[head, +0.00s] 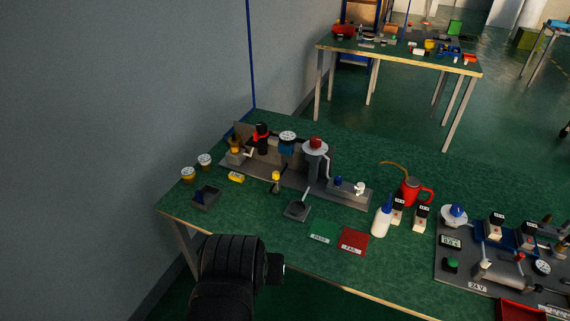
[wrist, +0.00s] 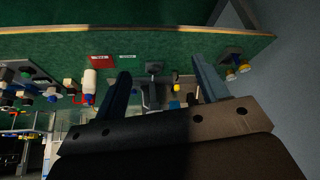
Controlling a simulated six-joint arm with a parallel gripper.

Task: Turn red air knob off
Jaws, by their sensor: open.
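A red knob (head: 316,142) sits on a pale round disc on the grey press fixture (head: 340,190) at the left part of the bench. A second item with red on it, a black-topped red part (head: 262,137), stands farther left on the same fixture. My gripper (wrist: 160,66) is open and empty in the wrist view, its two fingers spread apart with the bench beyond them. In the head view my dark wrist (head: 240,262) is at the bench's near edge, well short of the red knob. I cannot make out the red knob in the wrist view.
Green and red mats (head: 353,240) lie near the front edge. A white bottle (head: 381,221) and red mug (head: 409,191) stand to the right. A small dark tray (head: 206,199) and gauges (head: 188,173) are at left. A second fixture with a blue knob (head: 456,210) is at right.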

